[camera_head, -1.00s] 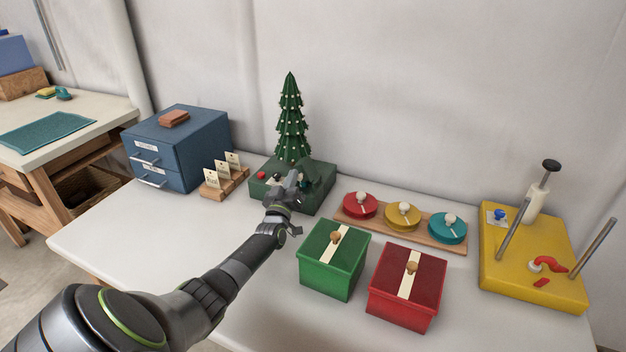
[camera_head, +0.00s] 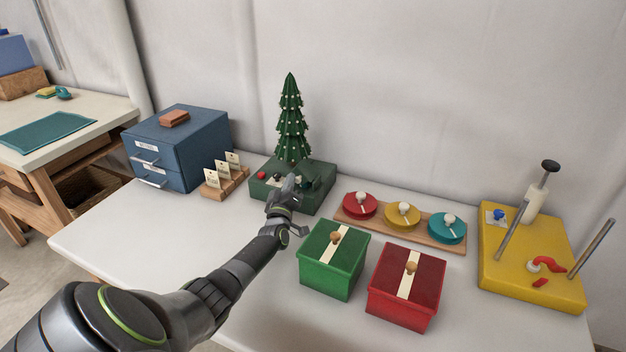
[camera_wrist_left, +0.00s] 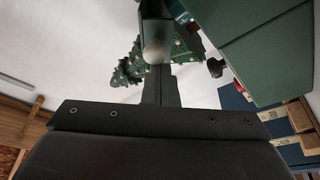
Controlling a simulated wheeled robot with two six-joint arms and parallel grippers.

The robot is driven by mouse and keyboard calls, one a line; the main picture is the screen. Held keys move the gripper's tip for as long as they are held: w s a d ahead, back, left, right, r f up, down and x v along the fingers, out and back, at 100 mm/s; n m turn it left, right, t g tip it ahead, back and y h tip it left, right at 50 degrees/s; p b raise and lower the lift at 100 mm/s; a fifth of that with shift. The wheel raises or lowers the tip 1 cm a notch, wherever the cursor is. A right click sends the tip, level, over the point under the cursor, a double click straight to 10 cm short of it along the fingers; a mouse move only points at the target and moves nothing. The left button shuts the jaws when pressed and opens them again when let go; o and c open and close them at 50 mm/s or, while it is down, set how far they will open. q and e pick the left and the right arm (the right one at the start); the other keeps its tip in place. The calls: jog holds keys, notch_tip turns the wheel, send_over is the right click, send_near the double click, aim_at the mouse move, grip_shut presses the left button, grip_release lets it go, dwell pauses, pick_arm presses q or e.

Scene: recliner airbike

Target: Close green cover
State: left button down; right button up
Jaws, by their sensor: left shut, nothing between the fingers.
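The green base box (camera_head: 316,202) under the small decorated tree (camera_head: 291,125) stands at the back middle of the table. A dark green flap, which looks like its cover (camera_head: 318,174), is tilted up on the right part of its top. My left gripper (camera_head: 291,184) is shut and empty, at the front of this base beside the flap. I cannot tell whether it touches the flap. In the left wrist view, the dark gripper (camera_wrist_left: 160,85) has a pale round knob (camera_wrist_left: 154,52) close to it. A green panel (camera_wrist_left: 255,45) fills the upper right. My right gripper is out of view.
A lidded green box (camera_head: 330,275) and a red box (camera_head: 405,300) stand at the front right. Behind them is a wooden board with red, yellow and teal discs (camera_head: 402,215). Blue drawers (camera_head: 190,145) and a card holder (camera_head: 222,182) stand left. The table's front left is clear.

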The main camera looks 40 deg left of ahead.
pick_arm(q)
jog(key=shift+a+f+n+g+p, duration=0.15)
jog(key=shift+f+n+g, duration=0.15)
jog(key=shift+n, duration=0.5)
jog(key=shift+d+f+n+g+p, duration=0.1)
jog(key=shift+f+n+g+p, duration=0.15)
jog(key=shift+n, duration=0.55)
jog(key=shift+f+n+y, duration=0.2)
jog(key=shift+n+y, duration=0.1)
jog(key=shift+n, duration=0.1)
jog(key=shift+f+n+g+p, duration=0.2)
jog(key=shift+f+n+g, duration=0.25)
jog(key=shift+n, duration=0.5)
jog(key=shift+f+n+g+p, duration=0.2)
jog(key=shift+f+n+g, duration=0.15)
jog(key=shift+n, duration=0.6)
dwell(0.3)
dwell(0.5)
